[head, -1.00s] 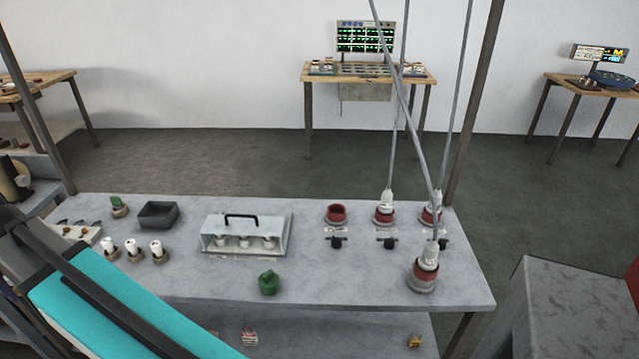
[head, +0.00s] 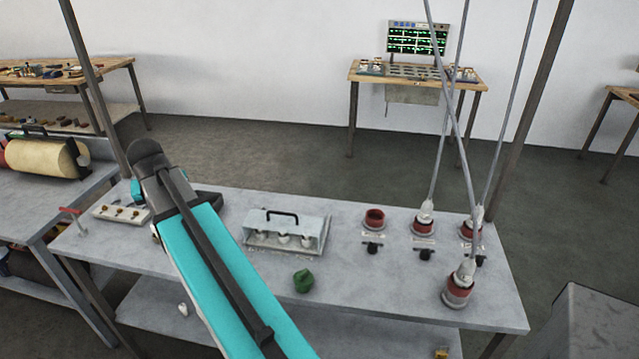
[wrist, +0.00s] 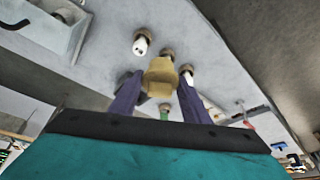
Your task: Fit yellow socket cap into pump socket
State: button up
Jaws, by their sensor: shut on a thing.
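The tan-yellow cap (wrist: 160,78) sits between the two purple fingers of my gripper (wrist: 158,92) in the wrist view. The gripper is shut on it, above or near the grey bench top. In the head view my arm reaches over the bench's left end and hides the gripper and cap. On the bench's right side stand several red-ringed sockets. One socket (head: 374,217) has no plug; others, such as the front one (head: 458,291), hold white plugs with cables. I cannot tell which is the pump socket.
White-topped pegs (wrist: 141,41) stand near the cap. A clear handled case (head: 286,234) and a green cap-like piece (head: 303,281) are mid-bench. Hanging cables (head: 467,150) cross above the sockets. The bench's front middle (head: 380,300) is mostly bare.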

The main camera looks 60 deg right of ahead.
jog(key=s+d+f+m+g+h+p, duration=0.1)
jog(key=s+d+m, duration=0.3)
jog(key=d, duration=0.5)
jog(key=s+d+m+g+p, duration=0.1)
jog(key=s+d+m+p, duration=0.1)
jog(key=s+d, duration=0.55)
jog(key=s+d+f+m+g+h+p, duration=0.1)
jog(key=s+d+m, duration=0.25)
jog(key=d, duration=0.75)
jog(key=s+d+f+m+g+p, duration=0.1)
jog(key=s+d+m, duration=0.3)
jog(key=s+d, duration=0.4)
jog(key=s+d+m+g+y+p, duration=0.1)
jog(key=s+d+m, duration=0.4)
jog(key=s, duration=1.3)
jog(key=d+g+p, duration=0.1)
jog(key=d, duration=0.2)
jog(key=shift+s+d+f, duration=0.2)
jog(key=shift+s+f, duration=0.2)
jog(key=shift+f, duration=0.15)
jog(key=shift+f+b, duration=1.5)
jog(key=shift+f, duration=0.85)
jog(key=shift+w+f+b, duration=0.1)
jog(key=shift+f+b, duration=0.8)
jog(key=shift+f, duration=0.15)
